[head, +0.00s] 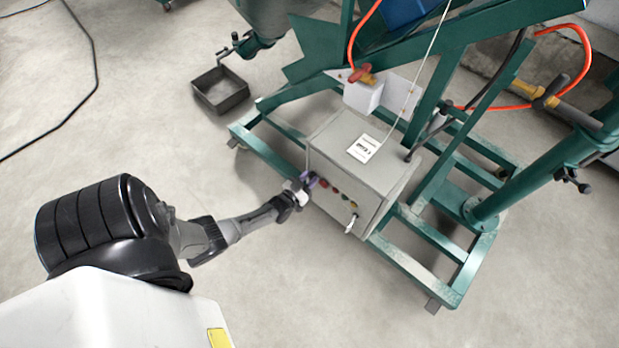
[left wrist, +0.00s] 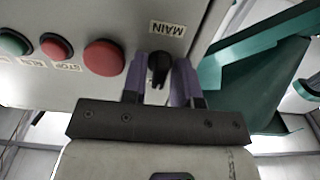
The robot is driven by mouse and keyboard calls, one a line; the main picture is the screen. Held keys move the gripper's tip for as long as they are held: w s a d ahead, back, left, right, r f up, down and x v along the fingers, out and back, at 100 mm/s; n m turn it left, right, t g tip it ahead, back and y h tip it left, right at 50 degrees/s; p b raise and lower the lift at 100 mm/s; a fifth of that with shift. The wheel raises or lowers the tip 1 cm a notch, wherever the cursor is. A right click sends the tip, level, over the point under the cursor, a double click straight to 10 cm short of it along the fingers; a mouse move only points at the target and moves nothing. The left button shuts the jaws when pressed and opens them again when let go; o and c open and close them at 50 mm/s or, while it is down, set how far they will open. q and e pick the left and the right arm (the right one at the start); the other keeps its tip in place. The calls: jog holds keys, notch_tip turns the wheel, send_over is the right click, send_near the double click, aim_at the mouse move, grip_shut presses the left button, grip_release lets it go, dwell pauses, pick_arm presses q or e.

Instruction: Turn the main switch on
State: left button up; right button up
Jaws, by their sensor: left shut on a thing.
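The knob's pointer direction is hard to tell. My right gripper is not in view.
Beside the switch are a large red button (left wrist: 103,57), a smaller red button (left wrist: 56,46) and a green button (left wrist: 15,43). The box stands on a green steel frame (head: 420,275). A dark tray (head: 221,90) is on the floor. Orange hoses hang at the right.

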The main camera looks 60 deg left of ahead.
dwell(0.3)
pick_arm(q)
jog(key=o, duration=0.6)
jog(key=shift+o, duration=0.2)
jog(key=p+v, duration=0.4)
jog(key=v, duration=1)
jog(key=shift+w, duration=0.15)
